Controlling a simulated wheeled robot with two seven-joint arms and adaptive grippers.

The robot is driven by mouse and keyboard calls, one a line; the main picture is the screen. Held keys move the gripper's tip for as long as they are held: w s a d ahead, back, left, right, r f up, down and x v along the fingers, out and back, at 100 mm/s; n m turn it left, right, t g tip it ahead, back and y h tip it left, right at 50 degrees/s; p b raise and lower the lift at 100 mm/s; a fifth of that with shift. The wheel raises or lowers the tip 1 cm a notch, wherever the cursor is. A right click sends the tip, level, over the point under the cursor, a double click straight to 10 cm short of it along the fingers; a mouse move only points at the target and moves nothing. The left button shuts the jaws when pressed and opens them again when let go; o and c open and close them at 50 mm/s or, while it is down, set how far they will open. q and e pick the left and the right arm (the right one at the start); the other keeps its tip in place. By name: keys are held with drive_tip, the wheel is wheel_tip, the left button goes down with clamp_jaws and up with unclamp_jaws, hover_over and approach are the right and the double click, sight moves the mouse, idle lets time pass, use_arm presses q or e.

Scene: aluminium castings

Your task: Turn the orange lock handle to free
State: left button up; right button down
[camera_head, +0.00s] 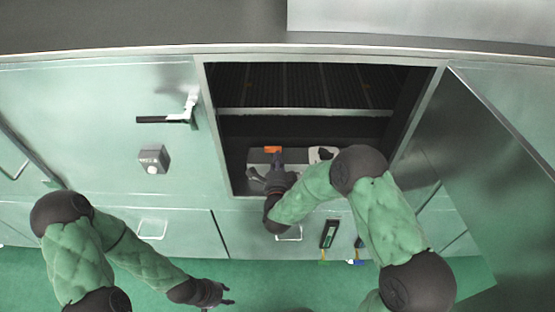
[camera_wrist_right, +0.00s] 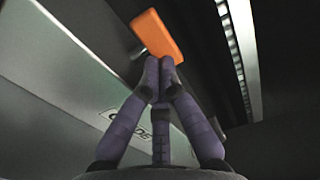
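The orange lock handle (camera_head: 272,149) is a small block inside the open compartment, near its lower front edge. In the right wrist view the handle (camera_wrist_right: 155,33) is tilted, with a pale strip at its left side. My right gripper (camera_head: 277,160) is at the handle's near side. In the right wrist view its fingertips (camera_wrist_right: 159,66) are drawn together at the handle's lower end, overlapping or touching it; I see no part of the handle clearly between them. My left gripper (camera_head: 228,295) hangs low over the green floor, empty, with its fingers apart.
The open compartment (camera_head: 300,112) has a metal crossbar and a dark ribbed interior. Its door (camera_head: 480,160) stands open at the right. A black-handled latch (camera_head: 165,119) and a grey box (camera_head: 154,159) are on the left panel. A white piece (camera_head: 318,154) lies right of the handle.

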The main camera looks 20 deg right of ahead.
sight(285, 157)
drive_tip(key=shift+d, duration=0.1)
drive_tip(key=shift+n+y+b, duration=0.3)
drive_tip(key=shift+y+b, duration=0.05)
drive_tip(key=shift+y, duration=0.15)
drive_tip(key=shift+d+n+t+y+b, duration=0.3)
drive_tip(key=shift+n+y+b, duration=0.4)
drive_tip(key=shift+y, duration=0.4)
drive_tip(key=shift+w+d+f+n+y+b, duration=0.1)
drive_tip(key=shift+d+n+y+b, duration=0.1)
drive_tip(key=shift+n+y+b, duration=0.3)
drive_tip(key=shift+w+d+n+y+b, duration=0.15)
drive_tip(key=shift+n+y+b, duration=0.15)
drive_tip(key=shift+y+b, duration=0.3)
drive_tip(key=n+y+b, duration=0.1)
drive_tip(key=y, duration=0.1)
drive_tip(key=n+y, duration=0.1)
drive_tip(key=y, duration=0.1)
drive_tip(key=shift+w+d+n+b, duration=0.2)
drive_tip(key=shift+d+n+b, duration=0.1)
drive_tip(key=shift+d+b, duration=0.1)
drive_tip(key=shift+w+b, duration=0.2)
drive_tip(key=shift+b, duration=0.2)
drive_tip(key=shift+w+d, duration=0.1)
drive_tip(key=shift+w+d+b, duration=0.3)
drive_tip(key=shift+w+b, duration=0.2)
drive_tip(key=shift+s, duration=0.1)
